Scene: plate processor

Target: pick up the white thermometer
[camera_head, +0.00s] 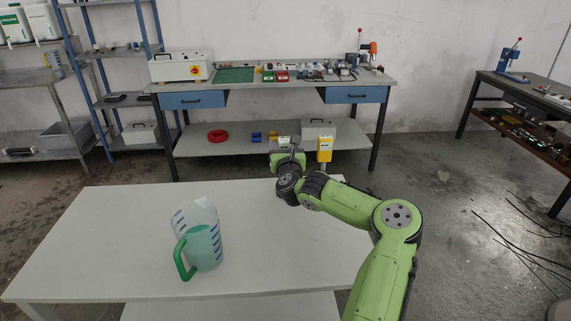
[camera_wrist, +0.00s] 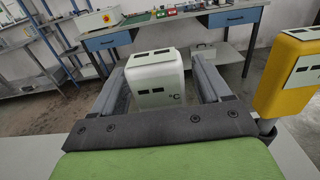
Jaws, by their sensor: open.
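The white thermometer (camera_wrist: 156,78), a box-shaped device with a °C mark, stands between the two fingers of my gripper (camera_wrist: 162,66) in the wrist view. My gripper is open, with one finger on each side of it. Small gaps appear between the fingers and its sides. Its lower part is hidden behind the gripper's dark crossbar. In the head view my gripper (camera_head: 287,152) is at the far edge of the white table, and only a small part of the thermometer (camera_head: 284,141) shows beside it.
A yellow device (camera_head: 325,148) stands close to the right of my gripper; it also shows in the wrist view (camera_wrist: 292,75). A measuring jug (camera_head: 203,240) with a green handle stands at the left on the white table (camera_head: 120,235). The table's middle is clear. A workbench (camera_head: 300,83) stands behind.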

